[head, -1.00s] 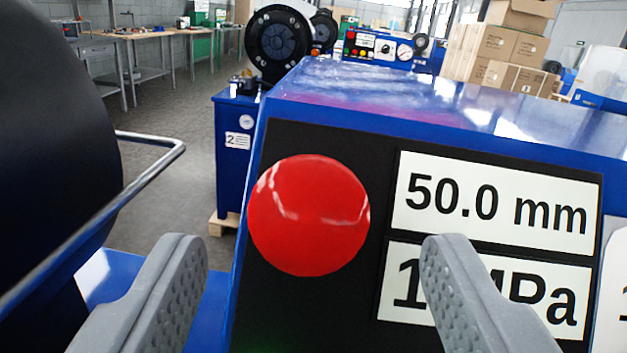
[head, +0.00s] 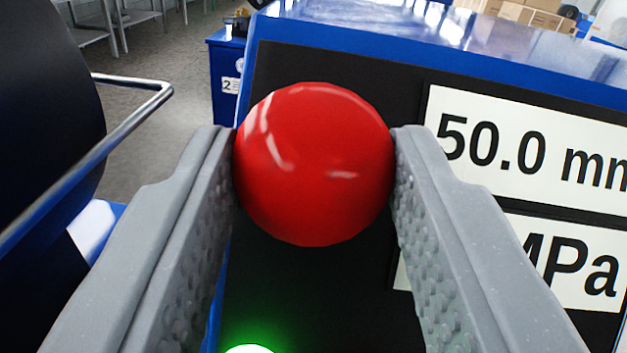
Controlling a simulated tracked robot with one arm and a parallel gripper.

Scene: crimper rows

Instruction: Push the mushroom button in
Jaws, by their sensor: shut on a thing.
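The red mushroom button (head: 315,165) is a large round cap on the black panel (head: 345,62) of a blue machine. My gripper (head: 315,160) has one grey finger at the left side of the cap and one at the right side. Both fingertips touch the cap's sides, so the gripper is shut on the button. The button's stem and base are hidden behind the cap, so I cannot tell how far in it sits.
A lit green lamp (head: 248,349) shows at the bottom edge. White labels, one reading 50.0 mm (head: 540,150), are right of the button. A metal rail (head: 135,95) and a dark rounded part (head: 45,100) stand at the left. Boxes (head: 530,14) are far behind.

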